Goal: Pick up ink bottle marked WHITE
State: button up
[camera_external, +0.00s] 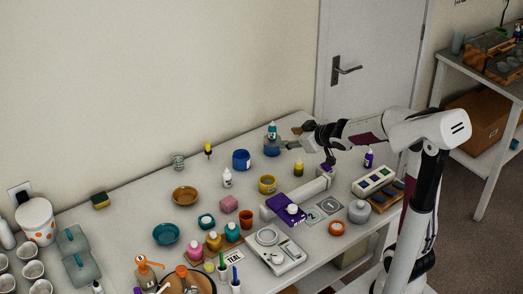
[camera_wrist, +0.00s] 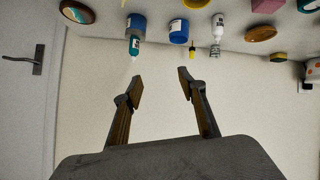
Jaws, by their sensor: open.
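A small white dropper bottle (camera_external: 227,178) stands upright left of the middle of the table in the external view. It also shows near the top of the wrist view (camera_wrist: 217,27), where the scene is upside down; its label is too small to read. My gripper (camera_external: 286,144) is above the back of the table, up and to the right of this bottle. In the wrist view my two fingers (camera_wrist: 160,84) stand apart with nothing between them. The white bottle lies beyond the fingertips, to the right of them in the picture.
A blue jar (camera_external: 241,160) stands just right of the white bottle, and a yellow cup (camera_external: 267,184) further right. A teal-marked bottle (camera_external: 272,130) shows near another blue jar (camera_external: 272,148), close to my gripper. A glass jar (camera_external: 178,161) and yellow bottle (camera_external: 208,151) stand behind.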

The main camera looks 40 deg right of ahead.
jog(key=w+a+f+n+y, duration=0.3)
jog(key=w+a+f+y, duration=0.1)
jog(key=w+a+f, duration=0.25)
jog(key=n+g+y, duration=0.1)
jog(key=y, duration=0.4)
send_near(231, 174)
jog(key=shift+w+a+r, duration=0.2)
jog(key=shift+a, duration=0.35)
jog(key=shift+w+a+r, duration=0.2)
jog(key=shift+a+r, duration=0.05)
jog(key=shift+a, duration=0.25)
jog(key=shift+w+a+f+h, duration=0.15)
jog(key=shift+w+a+f, duration=0.1)
jog(key=shift+w+a, duration=0.2)
jog(key=shift+w+a+f+h, duration=0.15)
jog(key=shift+w+a+f, duration=0.15)
jog(key=shift+w, duration=0.2)
jog(key=shift+w, duration=0.1)
jog(key=shift+w+d+x, duration=0.1)
jog(key=shift+x, duration=1.15)
jog(key=shift+w+d+x, duration=0.1)
jog(key=shift+d+x, duration=0.05)
jog(key=shift+x, duration=1.15)
jog(key=c, duration=1.1)
